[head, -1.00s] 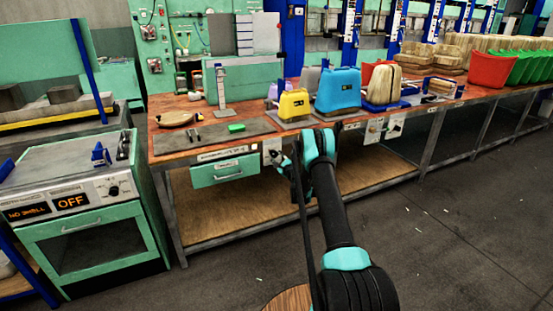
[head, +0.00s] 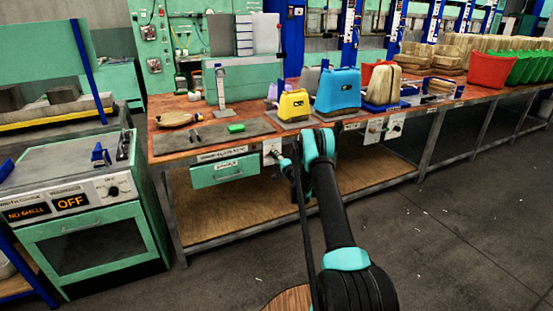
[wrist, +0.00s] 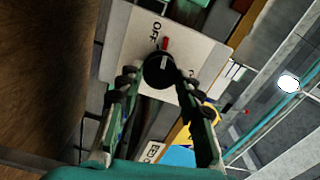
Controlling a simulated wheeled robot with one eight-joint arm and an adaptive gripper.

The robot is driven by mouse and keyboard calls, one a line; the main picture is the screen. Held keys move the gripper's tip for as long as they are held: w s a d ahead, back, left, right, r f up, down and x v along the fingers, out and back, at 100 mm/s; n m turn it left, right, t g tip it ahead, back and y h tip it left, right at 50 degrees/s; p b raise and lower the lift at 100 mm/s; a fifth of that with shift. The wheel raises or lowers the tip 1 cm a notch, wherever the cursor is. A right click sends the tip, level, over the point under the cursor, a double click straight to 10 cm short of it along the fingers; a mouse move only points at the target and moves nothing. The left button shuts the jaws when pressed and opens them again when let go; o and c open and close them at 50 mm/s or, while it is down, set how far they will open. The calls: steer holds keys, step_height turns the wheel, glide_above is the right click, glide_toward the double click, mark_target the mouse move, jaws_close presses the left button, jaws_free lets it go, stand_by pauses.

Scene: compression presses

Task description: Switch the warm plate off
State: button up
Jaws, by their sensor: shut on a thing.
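A black round knob (wrist: 158,70) sits on a white panel (wrist: 130,50) in the wrist view. The panel carries the word OFF and a red mark beside the knob. The knob's pale pointer line lies near the red mark. My gripper (wrist: 156,82) has its fingers on both sides of the knob and is shut on it. In the head view the white panel (head: 272,147) is on the bench front, right of a green drawer. My gripper (head: 277,158) is at this panel there and largely hides the knob.
A wooden bench (head: 165,143) holds a dark mat, a yellow container (head: 294,105) and a blue container (head: 338,91). The green drawer (head: 225,170) is left of my gripper. Another control panel (head: 396,125) is further right. An oven (head: 85,240) stands left.

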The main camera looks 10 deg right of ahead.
steer(key=shift+n, duration=2)
steer(key=o, duration=1.2)
steer(key=shift+c, duration=0.2)
steer(key=v, duration=1.2)
steer(key=shift+r, duration=0.1)
